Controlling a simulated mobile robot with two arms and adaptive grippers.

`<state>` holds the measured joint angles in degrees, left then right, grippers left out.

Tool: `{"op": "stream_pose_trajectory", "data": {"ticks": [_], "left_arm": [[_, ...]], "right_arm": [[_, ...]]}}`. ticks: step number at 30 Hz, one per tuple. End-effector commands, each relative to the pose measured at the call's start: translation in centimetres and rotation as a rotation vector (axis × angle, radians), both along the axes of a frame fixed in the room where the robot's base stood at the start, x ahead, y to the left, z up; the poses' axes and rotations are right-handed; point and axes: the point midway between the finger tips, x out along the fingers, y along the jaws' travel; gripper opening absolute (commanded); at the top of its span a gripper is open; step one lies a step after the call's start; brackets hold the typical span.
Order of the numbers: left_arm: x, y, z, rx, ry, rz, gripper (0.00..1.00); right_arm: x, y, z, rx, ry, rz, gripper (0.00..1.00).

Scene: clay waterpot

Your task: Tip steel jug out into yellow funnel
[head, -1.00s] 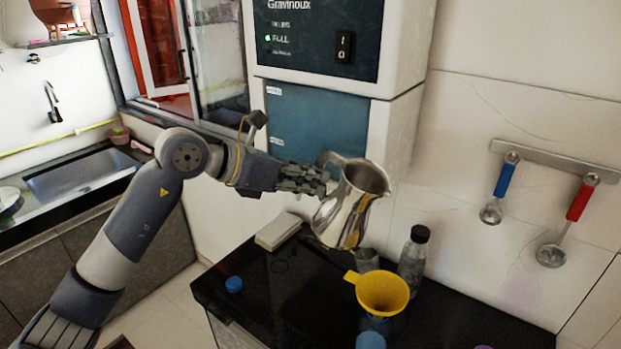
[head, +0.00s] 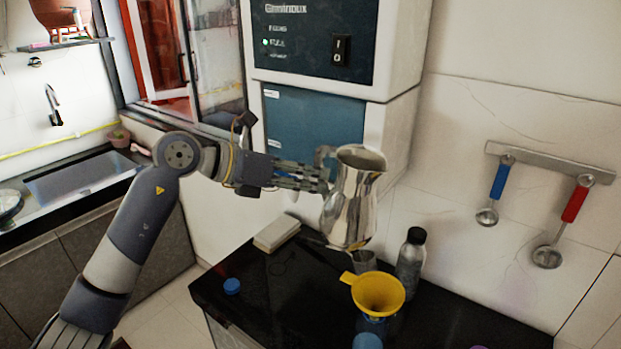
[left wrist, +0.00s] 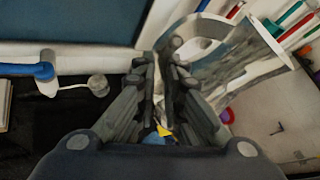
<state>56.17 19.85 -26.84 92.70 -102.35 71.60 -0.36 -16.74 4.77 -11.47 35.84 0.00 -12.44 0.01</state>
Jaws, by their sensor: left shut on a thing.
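The steel jug (head: 352,205) is held up above the black counter, nearly upright with a slight tilt. My left gripper (head: 322,178) is shut on its handle, on the jug's left side. In the left wrist view the jug (left wrist: 238,65) shows beyond the fingers (left wrist: 170,85), its handle between them. Only a small yellow patch shows between the fingers in the left wrist view. My right gripper is not in view.
A clear bottle with a black cap (head: 411,262) stands just behind the funnel. A small cup (head: 364,261) is behind it too. Ladles (head: 556,235) hang on the right wall.

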Motion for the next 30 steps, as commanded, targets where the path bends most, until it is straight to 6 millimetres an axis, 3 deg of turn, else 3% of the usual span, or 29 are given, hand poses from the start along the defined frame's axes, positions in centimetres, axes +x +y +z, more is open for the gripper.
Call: {"op": "stream_pose_trajectory", "data": {"ticks": [16, 26, 30], "left_arm": [[0.0, 0.0, 5.1, -0.083, 0.083, 0.001, 0.00], [0.0, 0.0, 5.0, -0.089, 0.088, 0.001, 0.00], [-0.4, 0.7, 3.7, -0.088, 0.090, 0.004, 0.00]], "right_arm": [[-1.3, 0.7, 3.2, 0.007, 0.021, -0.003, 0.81], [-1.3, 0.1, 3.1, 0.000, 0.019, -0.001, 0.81], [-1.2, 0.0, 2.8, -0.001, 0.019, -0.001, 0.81]]}}
